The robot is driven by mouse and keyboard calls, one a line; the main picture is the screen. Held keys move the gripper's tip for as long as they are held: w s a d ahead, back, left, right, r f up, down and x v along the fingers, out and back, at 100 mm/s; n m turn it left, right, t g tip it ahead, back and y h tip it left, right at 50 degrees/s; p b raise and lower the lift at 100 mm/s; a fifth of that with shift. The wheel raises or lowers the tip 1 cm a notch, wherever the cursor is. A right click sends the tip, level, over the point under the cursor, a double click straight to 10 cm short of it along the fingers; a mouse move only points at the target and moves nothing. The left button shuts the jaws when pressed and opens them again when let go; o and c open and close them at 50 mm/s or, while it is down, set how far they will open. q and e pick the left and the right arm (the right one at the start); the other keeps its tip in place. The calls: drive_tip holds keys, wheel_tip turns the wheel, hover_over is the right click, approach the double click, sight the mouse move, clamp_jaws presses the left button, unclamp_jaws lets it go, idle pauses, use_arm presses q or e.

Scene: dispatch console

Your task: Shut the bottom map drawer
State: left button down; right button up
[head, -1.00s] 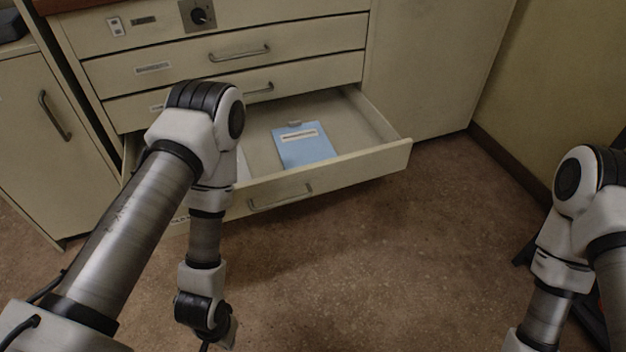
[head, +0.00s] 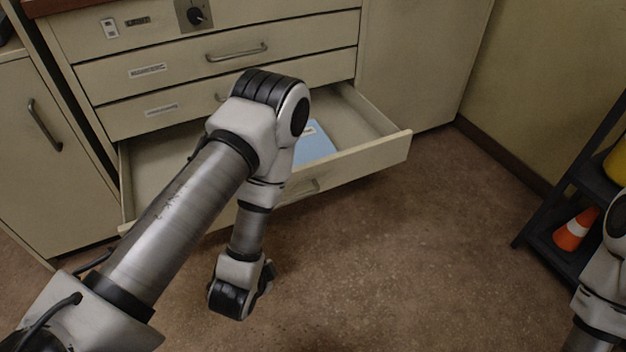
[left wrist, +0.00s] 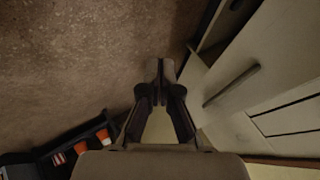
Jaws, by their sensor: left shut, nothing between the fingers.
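The bottom map drawer (head: 355,163) stands pulled well out of the beige cabinet in the head view. Its front handle (head: 302,188) is partly hidden behind my left arm. A blue folder (head: 316,143) lies inside, partly covered by the arm. My left wrist hangs in front of the drawer front, and its gripper cannot be made out in the head view. In the left wrist view my left gripper (left wrist: 160,72) is shut and empty, beside a pale panel with a bar handle (left wrist: 232,85). I cannot tell whether they touch. My right gripper is out of view.
The upper drawers (head: 200,68) are shut. A cabinet door (head: 45,160) stands to the left. At the right, a dark shelf rack (head: 545,212) holds an orange cone (head: 576,230). The brown floor (head: 410,260) in front of the drawer is clear.

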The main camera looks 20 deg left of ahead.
sight(316, 166)
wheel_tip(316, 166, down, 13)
drive_tip(key=b, duration=1.2)
use_arm(q)
drive_tip(key=w+d+r+m+t+p, duration=0.55)
drive_tip(key=w+r+m+t, duration=0.25)
drive_tip(key=w+r+t, duration=0.3)
use_arm(e)
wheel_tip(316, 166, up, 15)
drive_tip(key=p, duration=1)
use_arm(q)
drive_tip(key=shift+g, duration=0.6)
drive_tip(key=w+a+b, duration=0.1)
drive_tip(key=w, duration=0.2)
drive_tip(key=w+a+f+b, duration=0.1)
drive_tip(key=w+b, duration=0.1)
drive_tip(key=w, duration=0.2)
drive_tip(key=w+a+f+b, duration=0.1)
drive_tip(key=w+b, duration=0.1)
drive_tip(key=w, duration=0.2)
drive_tip(key=shift+w+a+f, duration=0.1)
drive_tip(key=shift+w+a, duration=0.1)
drive_tip(key=shift+w, duration=0.05)
drive_tip(key=shift+w+a+b, duration=0.2)
drive_tip(key=shift+a+b, duration=0.05)
drive_tip(key=shift+b, duration=0.1)
drive_tip(key=shift+w+a, duration=0.1)
drive_tip(key=shift+w, duration=0.05)
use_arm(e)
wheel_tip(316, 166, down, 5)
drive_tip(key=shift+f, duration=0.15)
